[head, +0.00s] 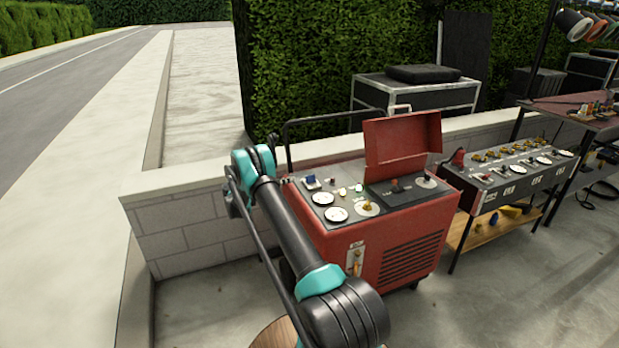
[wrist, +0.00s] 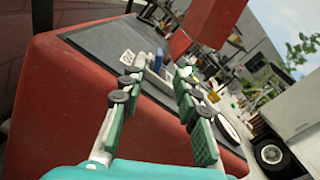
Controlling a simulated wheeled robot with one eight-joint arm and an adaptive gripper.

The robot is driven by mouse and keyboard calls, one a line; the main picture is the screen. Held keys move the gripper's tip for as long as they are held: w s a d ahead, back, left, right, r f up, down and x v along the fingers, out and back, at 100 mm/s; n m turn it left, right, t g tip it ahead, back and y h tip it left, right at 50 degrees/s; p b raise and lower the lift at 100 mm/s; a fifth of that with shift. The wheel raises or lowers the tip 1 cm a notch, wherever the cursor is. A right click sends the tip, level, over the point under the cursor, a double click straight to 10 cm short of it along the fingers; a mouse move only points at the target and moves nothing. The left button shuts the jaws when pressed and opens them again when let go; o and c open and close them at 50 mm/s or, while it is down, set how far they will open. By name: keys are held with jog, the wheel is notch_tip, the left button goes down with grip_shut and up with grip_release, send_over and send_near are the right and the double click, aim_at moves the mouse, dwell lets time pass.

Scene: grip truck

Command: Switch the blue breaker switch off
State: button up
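The blue breaker switch (head: 310,179) is small and sits on a white base at the left end of the dark top panel of the red machine (head: 395,240). In the wrist view the blue switch (wrist: 158,61) shows just beyond and between my fingertips. My gripper (wrist: 162,76) is open, with its two green fingers apart and nothing held. It is over the machine's top, pointing toward the switch. I cannot tell whether a finger touches it. In the head view my arm hides most of the gripper.
White round gauges (head: 337,214) and small knobs sit beside the switch. A raised red lid (head: 402,140) stands at the back of the machine. A low block wall (head: 185,225) runs behind. A second control console (head: 515,175) stands to the right.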

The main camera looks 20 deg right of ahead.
aim_at(310, 176)
jog(key=d, duration=1.1)
jog(key=shift+w+d, duration=0.15)
jog(key=shift+w, duration=0.05)
grip_shut()
